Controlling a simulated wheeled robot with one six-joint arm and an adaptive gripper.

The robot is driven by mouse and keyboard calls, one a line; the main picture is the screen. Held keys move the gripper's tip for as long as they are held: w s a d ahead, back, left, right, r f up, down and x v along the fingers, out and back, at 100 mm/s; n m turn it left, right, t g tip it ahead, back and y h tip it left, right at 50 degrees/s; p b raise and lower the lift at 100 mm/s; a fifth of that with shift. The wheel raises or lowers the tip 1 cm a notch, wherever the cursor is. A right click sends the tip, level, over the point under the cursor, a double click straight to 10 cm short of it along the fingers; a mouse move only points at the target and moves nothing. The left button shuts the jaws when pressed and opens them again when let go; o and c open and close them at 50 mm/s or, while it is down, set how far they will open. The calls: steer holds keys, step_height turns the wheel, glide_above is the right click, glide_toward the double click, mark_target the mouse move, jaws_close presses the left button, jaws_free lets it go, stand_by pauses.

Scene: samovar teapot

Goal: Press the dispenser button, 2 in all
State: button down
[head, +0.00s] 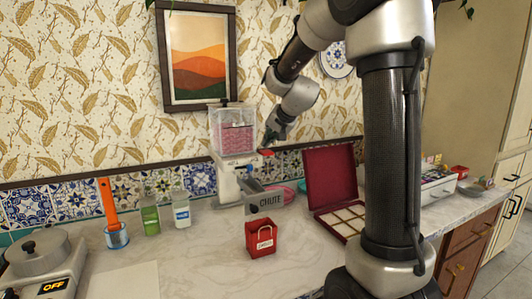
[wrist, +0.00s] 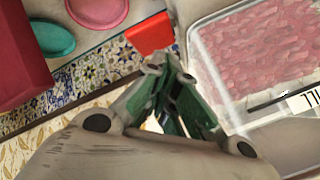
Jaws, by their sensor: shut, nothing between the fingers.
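The dispenser (head: 233,138) stands against the back wall, with a clear bin of pink pieces that also shows at the right of the wrist view (wrist: 262,55). A red button (head: 266,152) sticks out at the dispenser's right side; in the wrist view the red block (wrist: 150,33) lies just past my fingertips. My gripper (head: 270,140) is shut and empty, pointing down close above the button. In the wrist view the closed fingertips (wrist: 168,62) are near the button's edge; I cannot tell whether they touch it.
A grey chute (head: 268,201) marked CHUTE sits below the dispenser. A small red bag (head: 261,240) stands on the counter in front of it. An open dark red box (head: 330,180) is to the right. Jars (head: 181,211) and a hot plate (head: 45,270) are at left.

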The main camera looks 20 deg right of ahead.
mark_target(269, 151)
steer(key=shift+f, duration=0.35)
steer(key=shift+f, duration=1.25)
stand_by(1.1)
steer(key=shift+r, duration=1.7)
steer(key=shift+r, duration=0.1)
steer(key=shift+r, duration=2.4)
